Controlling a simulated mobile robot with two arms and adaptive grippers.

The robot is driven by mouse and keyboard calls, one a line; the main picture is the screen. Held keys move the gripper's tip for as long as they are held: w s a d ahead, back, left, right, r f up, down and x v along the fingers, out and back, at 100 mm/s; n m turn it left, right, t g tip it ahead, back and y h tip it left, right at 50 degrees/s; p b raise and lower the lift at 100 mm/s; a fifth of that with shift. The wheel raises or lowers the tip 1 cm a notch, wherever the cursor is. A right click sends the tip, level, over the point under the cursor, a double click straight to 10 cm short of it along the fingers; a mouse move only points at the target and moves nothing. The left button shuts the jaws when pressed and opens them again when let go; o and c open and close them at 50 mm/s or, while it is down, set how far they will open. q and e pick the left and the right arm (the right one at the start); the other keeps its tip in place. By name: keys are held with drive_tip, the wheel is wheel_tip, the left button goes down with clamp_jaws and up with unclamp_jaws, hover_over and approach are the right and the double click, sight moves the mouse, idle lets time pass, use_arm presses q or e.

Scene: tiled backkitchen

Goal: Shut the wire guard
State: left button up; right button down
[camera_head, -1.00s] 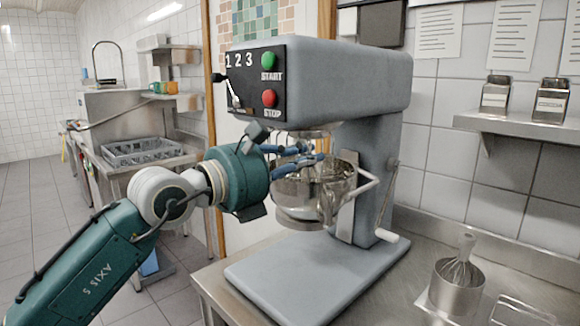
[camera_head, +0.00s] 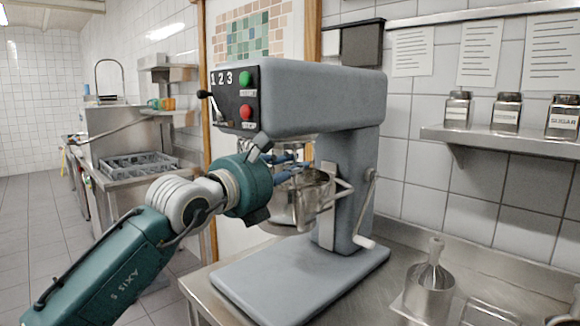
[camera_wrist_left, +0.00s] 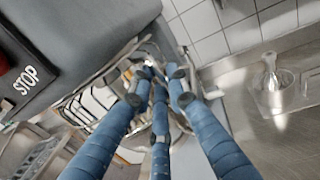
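The wire guard shows as thin metal wires (camera_wrist_left: 88,100) at the bowl's rim in the left wrist view, partly behind my fingers. In the head view I cannot make it out clearly. The steel bowl (camera_head: 291,205) hangs under the head of the grey mixer (camera_head: 310,97). My left gripper (camera_head: 291,164) reaches in from the left at the rim, below the mixer head. Its blue fingers (camera_wrist_left: 158,88) are spread, with gaps between the tips and nothing clearly held. I cannot tell whether a finger touches the guard. My right gripper is not in view.
A lever with a white handle (camera_head: 363,242) is on the mixer's right side. A wall shelf (camera_head: 500,140) holds several jars. A grey rack (camera_head: 140,165) lies on the left counter.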

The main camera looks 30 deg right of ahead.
use_arm(q)
drive_tip(key=shift+o, duration=0.4)
drive_tip(key=shift+s+d, duration=0.15)
drive_tip(key=shift+s, duration=0.1)
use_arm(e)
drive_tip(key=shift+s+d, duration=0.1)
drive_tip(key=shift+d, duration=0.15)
use_arm(q)
drive_tip(key=shift+r, duration=0.1)
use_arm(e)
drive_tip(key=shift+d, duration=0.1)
use_arm(q)
drive_tip(key=v, duration=1.2)
drive_tip(key=shift+f, duration=0.2)
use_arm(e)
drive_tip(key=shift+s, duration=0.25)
use_arm(q)
drive_tip(key=shift+w+f, duration=0.1)
drive_tip(key=shift+w, duration=0.1)
